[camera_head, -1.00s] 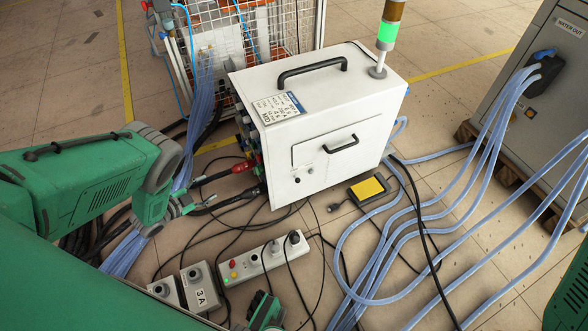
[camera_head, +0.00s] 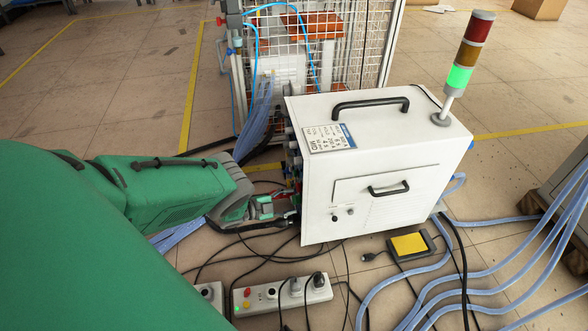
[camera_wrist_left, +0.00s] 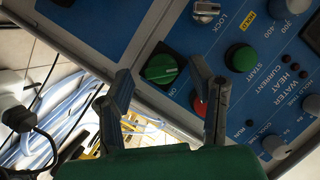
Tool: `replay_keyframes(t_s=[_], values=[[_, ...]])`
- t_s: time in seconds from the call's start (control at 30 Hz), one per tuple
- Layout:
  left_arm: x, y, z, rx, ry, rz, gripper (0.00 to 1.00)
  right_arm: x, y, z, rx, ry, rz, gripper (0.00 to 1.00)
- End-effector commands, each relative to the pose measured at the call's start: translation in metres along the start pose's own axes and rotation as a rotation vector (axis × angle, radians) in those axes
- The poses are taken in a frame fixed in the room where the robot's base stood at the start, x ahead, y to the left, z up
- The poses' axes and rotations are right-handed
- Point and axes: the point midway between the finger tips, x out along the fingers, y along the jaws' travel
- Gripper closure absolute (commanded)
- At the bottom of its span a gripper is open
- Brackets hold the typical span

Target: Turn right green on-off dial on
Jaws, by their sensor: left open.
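The green on-off dial (camera_wrist_left: 160,68) sits on a black square plate marked ON, on the blue control panel (camera_wrist_left: 200,35) in the left wrist view. My left gripper (camera_wrist_left: 158,76) is open, its dark fingers spread to either side of the dial. It looks empty, and I cannot tell whether a finger touches the dial. In the head view, my left gripper (camera_head: 286,205) is at the left side of the white heater cabinet (camera_head: 385,135). The dial itself is hidden in the head view.
Beside the dial are a green START button (camera_wrist_left: 241,57), a partly covered red button (camera_wrist_left: 200,103) and a silver LOCK knob (camera_wrist_left: 206,11). Cables and a power strip (camera_head: 283,294) lie on the floor below. A yellow foot pedal (camera_head: 409,244) lies in front of the cabinet.

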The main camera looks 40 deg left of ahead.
Motion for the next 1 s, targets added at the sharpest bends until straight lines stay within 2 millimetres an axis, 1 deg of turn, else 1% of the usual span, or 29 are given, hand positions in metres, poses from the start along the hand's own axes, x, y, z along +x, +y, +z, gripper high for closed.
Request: replay_keyframes(t_s=[0.03,0.13,0.27,0.47,0.5,0.57,0.6,0.63,1.0], values=[[0.007,0.002,0.002,0.0,0.001,-0.001,0.51,0.006,0.0,0.0,0.0,0.0,0.0,0.68],[0.015,0.001,0.001,-0.001,0.002,-0.001,0.51,0.008,0.0,0.0,0.0,0.0,0.0,0.68],[0.018,0.0,0.001,-0.001,0.0,-0.001,0.51,0.009,0.0,0.001,0.0,0.0,0.0,0.68],[0.019,0.0,0.0,-0.002,0.0,-0.001,0.51,0.009,0.0,0.0,0.0,0.0,0.0,0.68],[0.018,0.0,0.0,-0.002,0.0,-0.001,0.54,0.009,0.0,0.0,0.0,0.0,0.0,0.68],[0.018,0.0,0.0,-0.001,0.0,-0.001,0.75,0.009,0.0,0.0,0.0,0.0,0.0,0.68],[0.018,0.0,0.0,-0.001,0.0,-0.001,0.89,0.009,0.0,0.0,0.0,0.0,0.0,0.68],[0.019,0.0,0.0,-0.001,0.0,-0.001,1.0,0.009,0.0,0.0,0.0,0.0,0.0,0.68],[0.019,0.001,-0.001,0.031,0.002,-0.014,1.0,0.009,0.0,0.0,0.0,0.0,0.0,0.68]])
